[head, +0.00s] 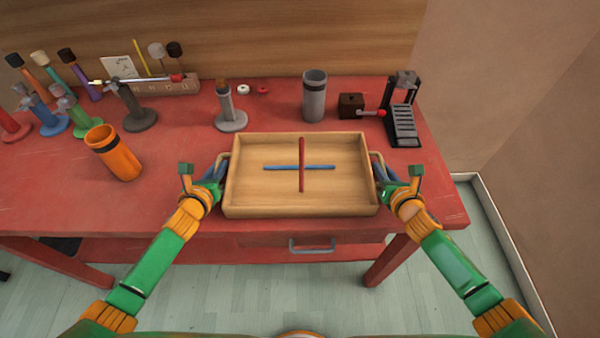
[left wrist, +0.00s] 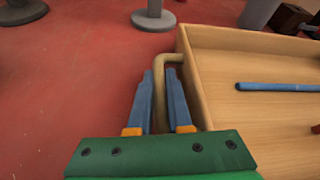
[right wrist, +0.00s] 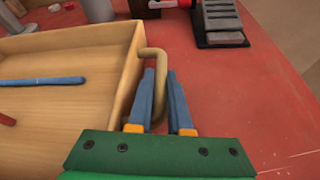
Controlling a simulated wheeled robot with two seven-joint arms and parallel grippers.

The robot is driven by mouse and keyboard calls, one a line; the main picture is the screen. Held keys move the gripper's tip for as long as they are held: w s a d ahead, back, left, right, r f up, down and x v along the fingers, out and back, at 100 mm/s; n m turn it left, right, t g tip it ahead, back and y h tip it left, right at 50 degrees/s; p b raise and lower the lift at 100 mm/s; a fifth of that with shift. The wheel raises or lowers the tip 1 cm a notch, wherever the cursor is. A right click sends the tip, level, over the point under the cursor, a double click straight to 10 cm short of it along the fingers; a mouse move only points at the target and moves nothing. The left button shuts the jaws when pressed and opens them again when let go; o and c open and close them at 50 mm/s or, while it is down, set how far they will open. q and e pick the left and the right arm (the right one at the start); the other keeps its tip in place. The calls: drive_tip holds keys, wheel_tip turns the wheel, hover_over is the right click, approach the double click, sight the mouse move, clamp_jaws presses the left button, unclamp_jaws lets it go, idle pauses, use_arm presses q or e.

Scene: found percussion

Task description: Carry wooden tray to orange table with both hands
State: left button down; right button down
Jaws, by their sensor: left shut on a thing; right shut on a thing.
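The wooden tray (head: 250,203) is near the front edge of the red table, between my two hands. A red stick (head: 302,180) and a blue stick (head: 320,167) lie crossed in it. My left gripper (head: 217,172) is shut on the tray's left handle (left wrist: 162,95), with its blue fingers on either side of the bar. My right gripper (head: 382,172) is shut on the right handle (right wrist: 152,60) in the same way. I cannot tell if the tray rests on the table or is slightly raised. No orange table shows.
The red table (head: 190,205) also bears an orange cylinder (head: 115,155) at left, a grey stand (head: 231,115) and a grey cylinder (head: 314,97) behind the tray, and a black stepped device (head: 402,120) at back right. Several coloured stands crowd the far left. Floor (head: 320,285) is clear in front.

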use_arm(q)
drive_tip(key=shift+r, duration=0.1)
use_arm(e)
drive_tip(key=shift+r, duration=0.1)
